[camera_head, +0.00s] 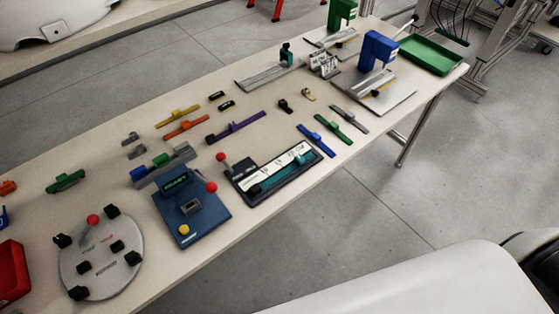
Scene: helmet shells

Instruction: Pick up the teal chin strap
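A long teal strip (286,173), which looks like the teal chin strap, lies in a black-framed fixture (243,199) with a white printed panel, at the middle of the table's near side. A red-knobbed lever stands at the fixture's left end. A smaller teal part (286,53) stands on a grey rail fixture farther back. Neither of my grippers shows in the head view, so nothing is seen touching the strip.
The long table (300,118) also holds yellow (177,117), orange (187,127), purple (236,127), blue (318,141) and green (341,125) straps. A dark blue box (205,222) stands left of the fixture, a round grey plate (101,262) beyond it. A green tray (430,54) sits far right.

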